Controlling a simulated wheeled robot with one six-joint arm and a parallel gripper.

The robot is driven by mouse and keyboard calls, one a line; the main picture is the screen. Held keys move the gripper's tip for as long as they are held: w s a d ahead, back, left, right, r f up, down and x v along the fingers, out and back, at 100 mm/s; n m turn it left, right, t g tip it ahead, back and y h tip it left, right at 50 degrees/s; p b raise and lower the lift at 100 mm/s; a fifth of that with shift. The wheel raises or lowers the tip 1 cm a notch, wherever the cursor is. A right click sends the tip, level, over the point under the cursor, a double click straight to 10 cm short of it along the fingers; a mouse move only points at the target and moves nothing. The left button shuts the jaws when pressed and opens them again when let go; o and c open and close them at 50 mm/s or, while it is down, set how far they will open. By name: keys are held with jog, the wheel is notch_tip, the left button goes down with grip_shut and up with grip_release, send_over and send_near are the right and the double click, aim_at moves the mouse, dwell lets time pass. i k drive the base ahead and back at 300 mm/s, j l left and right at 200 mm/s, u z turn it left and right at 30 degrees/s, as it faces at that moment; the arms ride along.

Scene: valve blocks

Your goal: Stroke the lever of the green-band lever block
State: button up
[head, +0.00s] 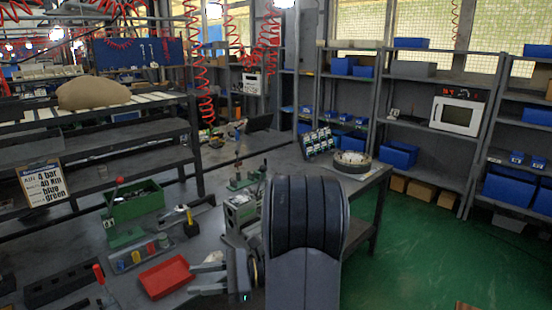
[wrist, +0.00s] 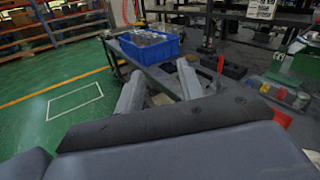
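My gripper (head: 192,279) reaches left over the bench in the head view; its two grey fingers are apart and nothing shows between them. In the wrist view the fingers (wrist: 160,88) also stand apart. A red-handled lever (head: 99,273) stands upright left of the gripper, beyond the red tray; a red lever shows in the wrist view (wrist: 220,64). Another lever with a red knob (head: 118,181) rises by a green box (head: 137,206). A dark upright lever (head: 238,158) stands on a green base further back. I cannot tell which carries the green band.
A red tray (head: 166,276) lies close left of my gripper. Behind it is a grey holder with coloured pieces (head: 137,258). A grey machine block (head: 240,209) stands right of it. A blue crate (wrist: 150,47) sits on the bench in the wrist view. Green floor is free at right.

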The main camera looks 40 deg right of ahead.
aim_at(263, 168)
jog(key=i+l, duration=0.15)
jog(key=l, duration=0.25)
jog(key=i+l, duration=0.1)
jog(key=l, duration=0.3)
jog(key=i+l, duration=0.15)
jog(key=l, duration=0.25)
jog(key=i+l, duration=0.1)
jog(key=l, duration=0.35)
jog(key=i+l, duration=0.15)
jog(key=l, duration=0.25)
jog(key=i+l, duration=0.15)
jog(key=l, duration=0.25)
jog(key=i+l, duration=0.1)
jog(key=l, duration=0.3)
